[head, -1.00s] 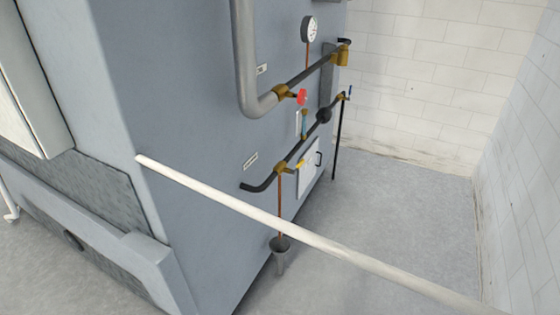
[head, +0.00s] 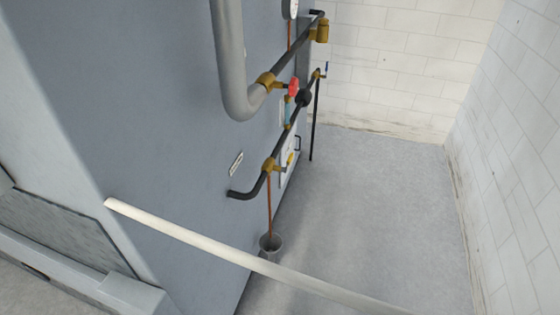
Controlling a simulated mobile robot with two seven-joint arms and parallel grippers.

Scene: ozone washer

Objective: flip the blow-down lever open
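Several valves sit on pipes along the side of the grey-blue washer cabinet. On the lower dark pipe is a brass valve (head: 270,166) with a small yellow lever (head: 290,158) to its right, seen small and nearly end-on. A white label (head: 236,164) is on the wall beside it, its text too small to read. A small blue lever (head: 326,69) stands upright at the pipe's far end. I cannot tell which lever is named blow-down. Neither gripper is in view.
A long white rail (head: 230,253) crosses the foreground between me and the valves. A thick grey pipe (head: 228,60) with a red-handled valve (head: 293,86) is above. The floor (head: 380,210) right of the cabinet is clear up to the white block wall (head: 400,80).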

